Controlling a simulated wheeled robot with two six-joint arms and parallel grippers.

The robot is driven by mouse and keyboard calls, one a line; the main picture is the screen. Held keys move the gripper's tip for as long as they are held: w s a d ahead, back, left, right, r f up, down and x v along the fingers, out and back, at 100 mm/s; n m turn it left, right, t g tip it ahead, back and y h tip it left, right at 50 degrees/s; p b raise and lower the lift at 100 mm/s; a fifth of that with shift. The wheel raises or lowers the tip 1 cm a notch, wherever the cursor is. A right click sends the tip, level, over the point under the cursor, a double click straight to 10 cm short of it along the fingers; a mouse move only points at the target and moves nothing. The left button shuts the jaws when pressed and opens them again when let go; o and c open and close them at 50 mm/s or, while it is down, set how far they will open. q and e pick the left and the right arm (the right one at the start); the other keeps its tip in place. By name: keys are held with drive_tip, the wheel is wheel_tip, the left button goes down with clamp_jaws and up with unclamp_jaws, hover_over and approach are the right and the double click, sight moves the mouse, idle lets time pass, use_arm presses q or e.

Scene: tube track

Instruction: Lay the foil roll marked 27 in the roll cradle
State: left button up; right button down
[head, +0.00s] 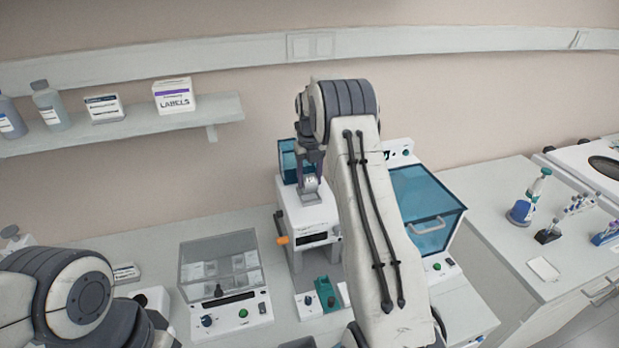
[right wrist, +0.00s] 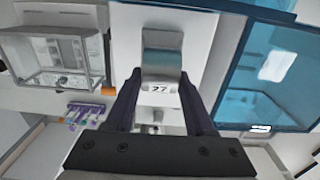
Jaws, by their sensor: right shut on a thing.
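The foil roll marked 27 (right wrist: 160,86) is silvery with a white label, and it sits between the fingers of my right gripper (right wrist: 160,78). In the head view the roll (head: 311,186) shows under the right gripper (head: 310,175), at the top of the white sealing machine (head: 307,217). I cannot tell whether the roll touches the machine. The roll cradle is not clearly seen; the gripper and arm hide part of the machine's top. My left arm is at the lower left, and its gripper is out of view.
A blue-lidded box (head: 428,205) stands right of the machine. A clear-lidded case (head: 218,262) stands to its left. A small green device (head: 326,292) is in front. A wall shelf (head: 130,124) holds bottles and boxes. Bare bench (head: 140,248) lies at left.

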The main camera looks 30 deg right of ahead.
drive_tip(key=shift+f, duration=0.25)
drive_tip(key=shift+f, duration=0.35)
drive_tip(key=shift+f, duration=0.2)
idle(0.4)
drive_tip(key=shift+f, duration=0.3)
drive_tip(key=shift+c, duration=0.9)
unclamp_jaws()
